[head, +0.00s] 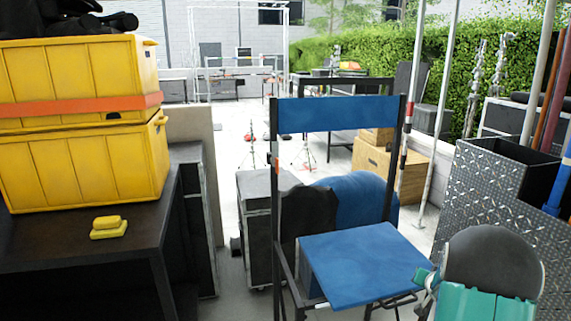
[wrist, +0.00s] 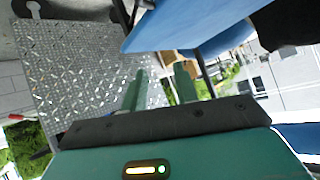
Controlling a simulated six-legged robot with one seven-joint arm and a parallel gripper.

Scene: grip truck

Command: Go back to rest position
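My gripper (wrist: 160,76) shows in the wrist view as two green fingers with a gap between them. It is open and nothing is seen between the fingers.
A tall chair with a blue seat (head: 365,265) stands close ahead. A diamond-plate box (head: 480,190) holding poles is at right. Yellow crates (head: 85,165) and a small yellow block (head: 108,230) sit on a dark table (head: 60,240) at left.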

